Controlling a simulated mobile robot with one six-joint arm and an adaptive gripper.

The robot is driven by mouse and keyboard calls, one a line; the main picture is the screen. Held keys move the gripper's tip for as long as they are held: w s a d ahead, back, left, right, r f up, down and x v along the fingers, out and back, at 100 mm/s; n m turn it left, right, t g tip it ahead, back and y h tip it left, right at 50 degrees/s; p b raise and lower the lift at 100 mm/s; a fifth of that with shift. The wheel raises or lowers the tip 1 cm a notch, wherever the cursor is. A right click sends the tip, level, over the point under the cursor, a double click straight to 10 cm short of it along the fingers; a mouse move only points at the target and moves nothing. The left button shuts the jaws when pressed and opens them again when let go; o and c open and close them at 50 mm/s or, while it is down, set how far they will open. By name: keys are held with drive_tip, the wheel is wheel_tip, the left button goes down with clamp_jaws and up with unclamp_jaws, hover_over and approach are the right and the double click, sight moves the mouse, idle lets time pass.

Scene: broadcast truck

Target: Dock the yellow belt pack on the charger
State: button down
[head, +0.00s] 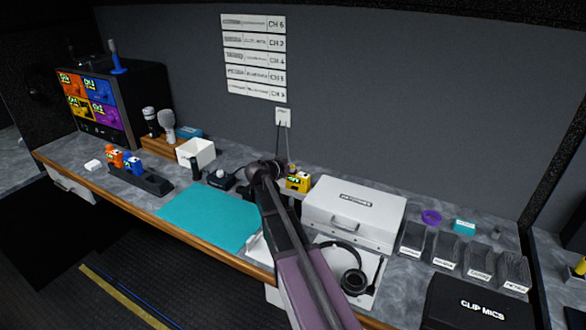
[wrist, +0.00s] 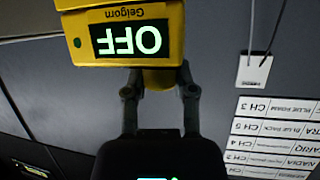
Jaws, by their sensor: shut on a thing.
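The yellow belt pack (head: 298,181) shows just right of the end of my arm, in front of the back wall. In the wrist view the yellow pack (wrist: 124,40) is large and upside down, its small screen reading OFF with a name beside it. My gripper (wrist: 160,85) is shut on its yellow body, a finger on each side. In the head view my gripper is mostly hidden behind my arm. The charger (head: 155,184) is a long dark dock on the counter at left. An orange pack (head: 115,157) and a blue pack (head: 134,164) stand in its left part; its right part looks bare.
A teal mat (head: 205,217) lies between the charger and my arm. A white box (head: 196,152) and a dark small stand (head: 220,179) sit behind it. A large white case (head: 352,208) stands right of my arm, with a headset (head: 352,280) in front. A monitor (head: 100,98) stands far left.

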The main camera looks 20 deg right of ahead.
drive_tip(key=shift+f, duration=0.2)
drive_tip(key=shift+c, duration=1.8)
unclamp_jaws()
drive_tip(key=shift+r, duration=0.25)
wheel_tip(320, 180, up, 11)
drive_tip(key=p, duration=1.1)
drive_tip(key=shift+s+a+f, duration=0.1)
drive_tip(key=s+a+f+n+g+y, duration=0.2)
drive_tip(key=s+a+f+n+y, duration=0.1)
drive_tip(key=s+a, duration=0.4)
drive_tip(key=s+a+f+n+g+y, duration=0.2)
drive_tip(key=s+a+f+n+y, duration=0.2)
drive_tip(key=s+a, duration=0.3)
drive_tip(key=s+a+f+n+g+y, duration=0.2)
drive_tip(key=s+a+f+n+y, duration=0.2)
drive_tip(key=s, duration=0.9)
drive_tip(key=a+n+y, duration=0.1)
drive_tip(key=a, duration=0.2)
drive_tip(key=shift+s+f+n, duration=0.25)
drive_tip(key=shift+s+n, duration=0.05)
drive_tip(key=shift+s, duration=0.05)
